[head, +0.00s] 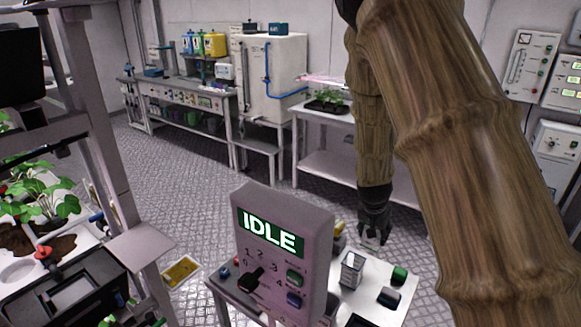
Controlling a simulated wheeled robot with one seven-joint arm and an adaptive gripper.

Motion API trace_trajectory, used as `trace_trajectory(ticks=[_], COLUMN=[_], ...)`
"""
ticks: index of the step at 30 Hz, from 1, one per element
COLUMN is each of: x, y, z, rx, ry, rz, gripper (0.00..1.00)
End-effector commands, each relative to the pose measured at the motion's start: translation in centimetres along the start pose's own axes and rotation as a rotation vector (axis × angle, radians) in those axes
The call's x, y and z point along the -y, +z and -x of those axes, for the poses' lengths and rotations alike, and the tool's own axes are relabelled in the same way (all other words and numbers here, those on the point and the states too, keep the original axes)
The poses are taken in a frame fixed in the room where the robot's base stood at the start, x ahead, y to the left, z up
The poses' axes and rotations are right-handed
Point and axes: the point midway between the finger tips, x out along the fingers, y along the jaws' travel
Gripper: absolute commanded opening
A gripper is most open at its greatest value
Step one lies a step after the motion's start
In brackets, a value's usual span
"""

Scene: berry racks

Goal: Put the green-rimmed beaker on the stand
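My gripper (373,236) hangs fingers-down over the back of a small white table (385,311). It is small and dark here, and I cannot make out the gap between its fingers. A clear, pale vessel (352,269) stands upright on that table, below and a little left of the gripper, apart from it. I cannot make out a green rim on it, so I cannot tell if it is the beaker. A green-topped dark piece (399,275) sits to its right. I cannot pick out the stand for certain.
A grey control box (282,250) reading IDLE, with knobs and buttons, blocks part of the table. A plant rack (110,200) stands at left. A yellow sign (181,271) lies on the floor. Benches line the back wall, with open metal floor between.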

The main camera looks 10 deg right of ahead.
Motion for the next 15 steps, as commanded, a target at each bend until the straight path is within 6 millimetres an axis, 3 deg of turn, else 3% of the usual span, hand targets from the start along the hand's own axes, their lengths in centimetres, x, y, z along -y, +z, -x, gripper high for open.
trace_trajectory(ticks=[4,8,15], x=[0.9,3.0,8.5], y=[0.7,2.6,7.9], z=[0.2,1.0,3.7], rx=[0.004,0.013,0.025], ry=[-0.01,-0.037,-0.107], rz=[0.021,0.073,0.232], gripper=[0.29,0.29,0.29])
